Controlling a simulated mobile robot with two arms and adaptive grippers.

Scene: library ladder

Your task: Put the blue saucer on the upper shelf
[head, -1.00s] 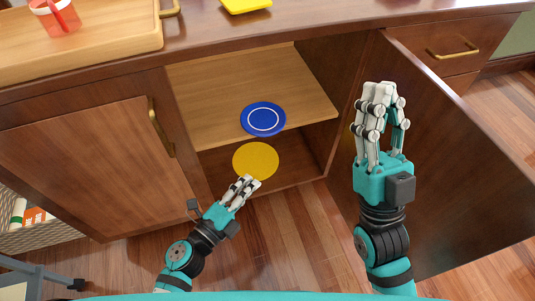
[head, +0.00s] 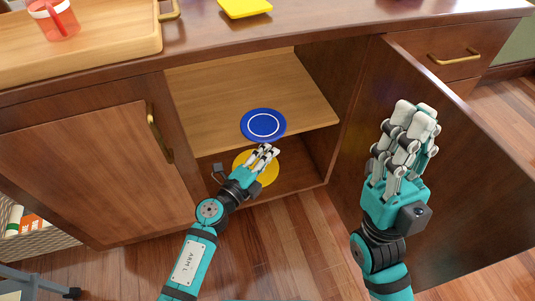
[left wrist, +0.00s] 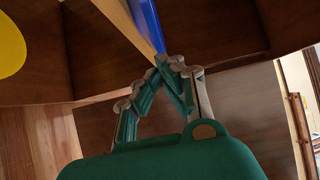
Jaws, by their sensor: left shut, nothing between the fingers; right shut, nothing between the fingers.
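The blue saucer (head: 263,124) with a white ring lies on the light wooden upper shelf (head: 225,92) in the open cabinet, at its front edge and seeming to stick out past it. In the left wrist view the saucer (left wrist: 147,22) shows as a blue strip beside the shelf edge (left wrist: 122,14). My left gripper (head: 268,149) is shut and empty just below and in front of the saucer; I cannot tell whether it touches. My right gripper (head: 415,112) is shut and empty, in front of the open door on the right.
A yellow round piece (head: 243,164) lies in the lower compartment, partly behind my left gripper. The open cabinet door (head: 465,160) stands at the right; the left door (head: 90,170) is shut. The countertop above holds a red mug (head: 58,22), a wooden board (head: 105,40) and a yellow item (head: 245,7).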

